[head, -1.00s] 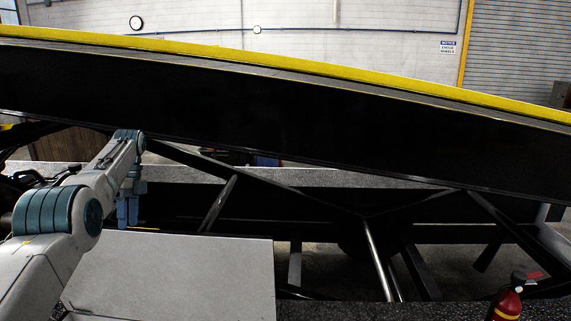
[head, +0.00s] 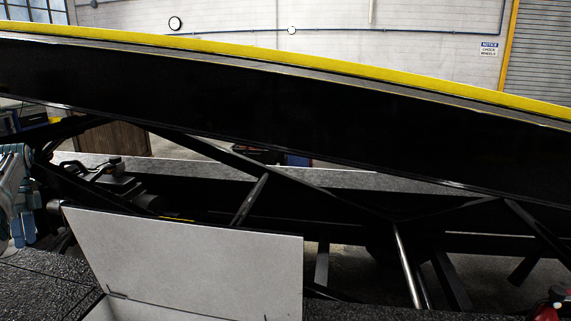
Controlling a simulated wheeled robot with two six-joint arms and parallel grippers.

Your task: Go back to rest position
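My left gripper (head: 20,225) shows at the far left edge of the head view, with blue-grey fingers pointing down. It is partly cut off by the picture edge, and whether its fingers are apart or together does not show clearly. It is left of the light grey panel (head: 195,255) and apart from it. I see nothing held in it. My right gripper is not in view.
The belt loader's long black side (head: 270,110) with a yellow top edge (head: 290,62) slopes across the view. Black struts (head: 405,265) stand below it. A red fire extinguisher (head: 548,308) is at the lower right. Dark textured decking (head: 45,285) lies at the lower left.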

